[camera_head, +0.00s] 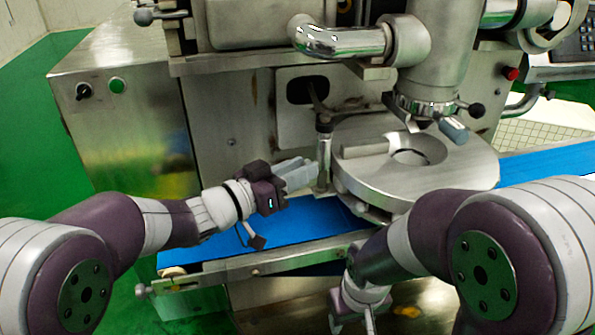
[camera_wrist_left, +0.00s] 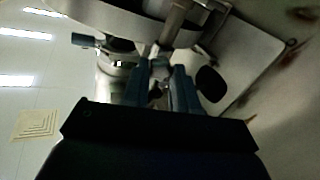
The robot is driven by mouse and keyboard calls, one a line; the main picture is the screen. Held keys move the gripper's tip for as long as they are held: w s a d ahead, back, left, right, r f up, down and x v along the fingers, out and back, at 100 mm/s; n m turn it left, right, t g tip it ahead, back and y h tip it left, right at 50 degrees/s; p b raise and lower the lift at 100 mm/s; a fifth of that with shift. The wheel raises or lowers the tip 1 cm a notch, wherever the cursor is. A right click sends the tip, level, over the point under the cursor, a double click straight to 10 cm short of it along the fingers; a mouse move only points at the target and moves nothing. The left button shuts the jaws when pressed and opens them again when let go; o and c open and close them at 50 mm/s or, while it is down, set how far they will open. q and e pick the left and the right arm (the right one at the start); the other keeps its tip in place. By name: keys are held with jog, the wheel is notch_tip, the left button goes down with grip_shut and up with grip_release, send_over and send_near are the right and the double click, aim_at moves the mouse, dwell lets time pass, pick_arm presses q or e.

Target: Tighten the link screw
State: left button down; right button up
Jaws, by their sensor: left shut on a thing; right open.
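The link screw (camera_head: 323,158) is an upright metal post with a cap, just left of the round metal disc. My left gripper (camera_head: 312,173) reaches it from the left, its grey fingers at the post's lower part. In the left wrist view the blue-grey fingers (camera_wrist_left: 163,88) are closed on a small metal part below a cylinder (camera_wrist_left: 180,22); I take this as the link screw, though it is dark and partly hidden. My right gripper (camera_head: 368,318) hangs low below the conveyor at the bottom edge, away from the screw, partly cut off; it is open.
The blue conveyor belt (camera_head: 225,240) runs beneath my left arm. The machine's steel body (camera_head: 235,140) stands close behind. Green floor (camera_head: 30,110) is open at left.

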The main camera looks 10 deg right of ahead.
pick_arm(q)
jog(key=shift+f+m+b, duration=0.15)
jog(key=shift+m+b, duration=5.45)
jog(key=shift+m, duration=3)
jog(key=shift+f+m+b, duration=0.1)
jog(key=shift+m+b, duration=5.45)
jog(key=shift+m, duration=3.05)
jog(key=shift+r, duration=0.1)
jog(key=c, duration=0.9)
grip_release()
jog(key=shift+o, duration=0.2)
